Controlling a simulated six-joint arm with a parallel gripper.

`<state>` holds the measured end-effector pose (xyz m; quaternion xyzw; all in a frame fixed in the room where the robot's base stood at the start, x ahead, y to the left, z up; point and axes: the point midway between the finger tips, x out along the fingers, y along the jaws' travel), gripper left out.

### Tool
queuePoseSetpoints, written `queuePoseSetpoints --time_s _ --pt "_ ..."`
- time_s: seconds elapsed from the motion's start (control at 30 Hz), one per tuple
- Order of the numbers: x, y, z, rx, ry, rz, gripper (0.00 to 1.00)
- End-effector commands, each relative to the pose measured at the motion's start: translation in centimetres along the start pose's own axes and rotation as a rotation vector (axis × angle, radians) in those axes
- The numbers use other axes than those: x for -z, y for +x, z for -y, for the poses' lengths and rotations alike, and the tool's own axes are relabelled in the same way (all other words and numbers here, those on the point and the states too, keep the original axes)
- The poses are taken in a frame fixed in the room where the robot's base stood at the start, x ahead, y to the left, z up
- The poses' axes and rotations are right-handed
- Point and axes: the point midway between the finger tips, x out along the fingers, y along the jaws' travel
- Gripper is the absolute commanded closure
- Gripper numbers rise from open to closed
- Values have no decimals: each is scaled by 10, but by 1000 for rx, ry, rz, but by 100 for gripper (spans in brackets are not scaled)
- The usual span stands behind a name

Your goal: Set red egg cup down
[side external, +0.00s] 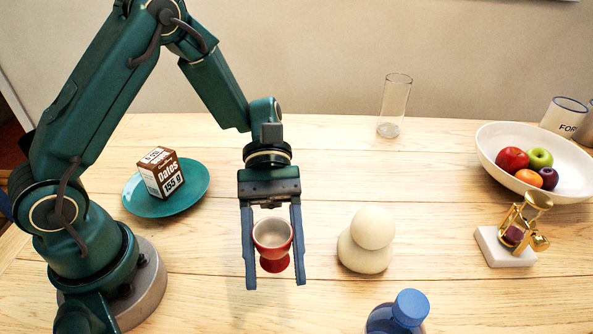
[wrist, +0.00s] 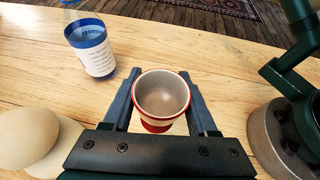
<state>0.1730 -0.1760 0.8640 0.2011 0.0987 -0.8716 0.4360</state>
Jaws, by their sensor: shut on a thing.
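The red egg cup (side external: 274,262) with a pale inside is upright between the fingers of my gripper (side external: 274,284) in the side view.
Two cream rounded shapes (side external: 368,242) stand right of the cup. A blue-capped bottle (side external: 408,312) is in front. A teal plate (side external: 142,208) holds a dates box (side external: 160,174). A glass (side external: 394,108), fruit bowl (side external: 560,186) and brass piece on a white block (side external: 507,252) are farther off.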

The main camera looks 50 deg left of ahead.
Motion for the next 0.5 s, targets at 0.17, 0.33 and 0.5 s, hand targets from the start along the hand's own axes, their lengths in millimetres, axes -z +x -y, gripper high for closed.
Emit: queuePoseSetpoints --time_s 0.17,0.33,0.5 --pt "3 40 -6 8 0 3 98" --pt "6 54 -10 3 0 0 98" --pt "20 62 -10 3 -3 2 98"
